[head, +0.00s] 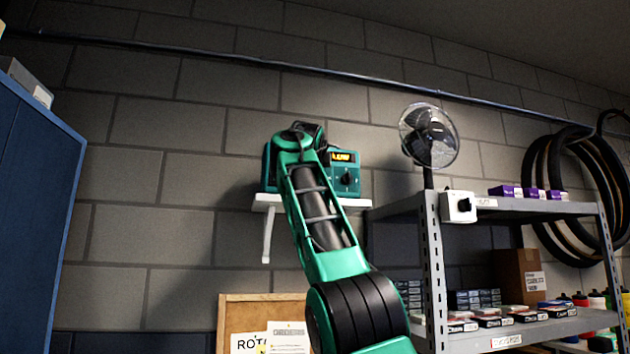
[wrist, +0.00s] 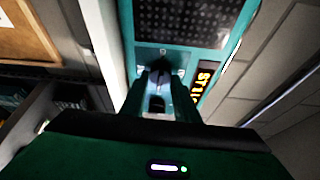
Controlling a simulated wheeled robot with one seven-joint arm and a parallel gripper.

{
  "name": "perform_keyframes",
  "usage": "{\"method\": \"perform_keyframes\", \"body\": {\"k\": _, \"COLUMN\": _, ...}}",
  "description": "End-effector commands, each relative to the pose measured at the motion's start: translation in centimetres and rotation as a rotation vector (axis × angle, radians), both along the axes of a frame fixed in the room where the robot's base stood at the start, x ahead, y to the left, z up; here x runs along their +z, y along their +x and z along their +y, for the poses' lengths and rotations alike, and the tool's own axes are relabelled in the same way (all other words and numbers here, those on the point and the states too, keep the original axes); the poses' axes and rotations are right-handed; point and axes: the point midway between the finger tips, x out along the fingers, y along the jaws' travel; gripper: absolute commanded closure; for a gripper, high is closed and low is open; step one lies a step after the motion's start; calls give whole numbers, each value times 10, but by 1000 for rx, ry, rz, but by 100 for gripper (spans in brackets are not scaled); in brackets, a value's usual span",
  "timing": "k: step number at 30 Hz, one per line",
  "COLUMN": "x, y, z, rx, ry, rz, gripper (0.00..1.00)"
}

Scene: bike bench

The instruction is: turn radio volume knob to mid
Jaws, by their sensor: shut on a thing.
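A teal radio (head: 344,172) sits on a small white wall shelf (head: 264,203); my arm covers its left part in the head view. Its lit orange display (head: 343,156) has a dark knob (head: 347,178) below it. In the wrist view the radio's dark speaker grille (wrist: 190,20) is at the top and the display (wrist: 203,85) is right of my fingers. My gripper (wrist: 160,78) is shut on a dark volume knob (wrist: 158,72) between the grille and the display. The knob's pointer and the display text are not clearly readable. The head view hides my fingertips behind the arm.
A blue cabinet (head: 35,210) is at far left, a corkboard (head: 230,312) below. Open wall lies left of the radio.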

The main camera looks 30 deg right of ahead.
Motion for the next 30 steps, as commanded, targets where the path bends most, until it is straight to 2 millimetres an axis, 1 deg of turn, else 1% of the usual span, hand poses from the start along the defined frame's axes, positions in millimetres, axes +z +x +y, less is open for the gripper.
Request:
{"method": "perform_keyframes", "body": {"k": 2, "x": 2, "y": 0, "z": -2, "rx": -6, "ry": 17, "rz": -11, "gripper": 94}}
{"method": "perform_keyframes", "body": {"k": 16, "x": 4, "y": 0, "z": -2, "rx": -5, "ry": 118, "rz": -43, "gripper": 94}}
{"method": "perform_keyframes", "body": {"k": 30, "x": 5, "y": 0, "z": -1, "rx": -2, "ry": 140, "rz": -52, "gripper": 94}}
